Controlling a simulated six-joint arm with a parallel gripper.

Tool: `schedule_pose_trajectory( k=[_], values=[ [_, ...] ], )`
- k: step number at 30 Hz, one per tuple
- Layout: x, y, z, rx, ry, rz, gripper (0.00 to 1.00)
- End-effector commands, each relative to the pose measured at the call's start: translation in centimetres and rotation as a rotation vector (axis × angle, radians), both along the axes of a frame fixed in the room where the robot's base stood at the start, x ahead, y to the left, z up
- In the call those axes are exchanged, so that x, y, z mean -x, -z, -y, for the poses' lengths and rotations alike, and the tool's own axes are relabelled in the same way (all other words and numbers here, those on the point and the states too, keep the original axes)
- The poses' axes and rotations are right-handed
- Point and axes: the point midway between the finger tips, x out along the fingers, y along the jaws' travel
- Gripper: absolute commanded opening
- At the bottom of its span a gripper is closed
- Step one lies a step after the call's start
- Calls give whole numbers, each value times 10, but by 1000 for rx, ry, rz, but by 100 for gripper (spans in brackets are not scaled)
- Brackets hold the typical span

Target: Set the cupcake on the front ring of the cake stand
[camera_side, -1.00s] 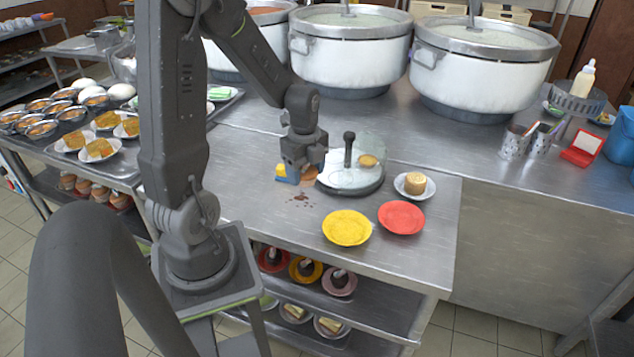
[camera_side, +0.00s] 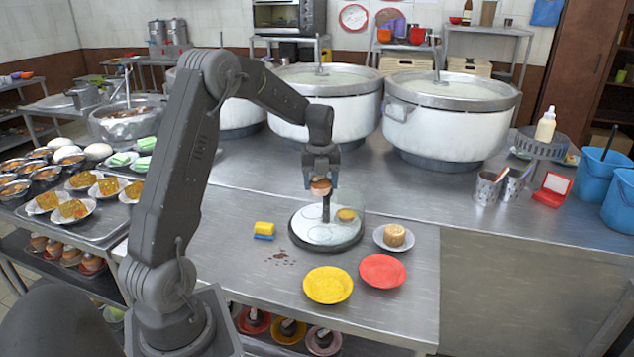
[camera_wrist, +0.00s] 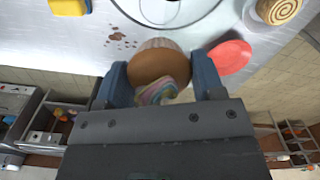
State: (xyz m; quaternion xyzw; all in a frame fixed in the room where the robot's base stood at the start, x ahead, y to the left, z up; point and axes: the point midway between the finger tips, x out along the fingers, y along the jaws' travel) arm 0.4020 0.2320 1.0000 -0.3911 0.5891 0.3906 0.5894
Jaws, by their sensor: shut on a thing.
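My gripper (camera_side: 320,179) is shut on the cupcake (camera_side: 321,188) and holds it in the air above the cake stand (camera_side: 310,240). In the wrist view the cupcake (camera_wrist: 158,66) sits between both fingers, brown-orange with pastel swirled colours near the palm. The stand has a dark round rim, a white top and a dark upright post (camera_side: 326,209); the cupcake hides the post's top. A small golden pastry (camera_side: 346,214) is at the stand's right side, by a clear curved panel. Part of the stand (camera_wrist: 165,22) shows at the wrist view's top. The ring marks are faint.
A yellow and blue sponge (camera_side: 264,231) lies left of the stand, with brown spots (camera_side: 281,258) in front. A yellow plate (camera_side: 328,285) and a red plate (camera_side: 382,271) lie in front. A rolled pastry (camera_side: 394,235) sits on a white saucer at right. Large pots (camera_side: 326,103) stand behind.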

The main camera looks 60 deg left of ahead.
Motion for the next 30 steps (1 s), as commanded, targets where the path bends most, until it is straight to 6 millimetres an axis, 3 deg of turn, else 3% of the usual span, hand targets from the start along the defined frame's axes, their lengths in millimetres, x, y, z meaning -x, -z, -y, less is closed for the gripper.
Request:
schedule_pose_trajectory(
  k=[30],
  values=[
    [1,98,0,1,-3,-2,39]
  ],
)
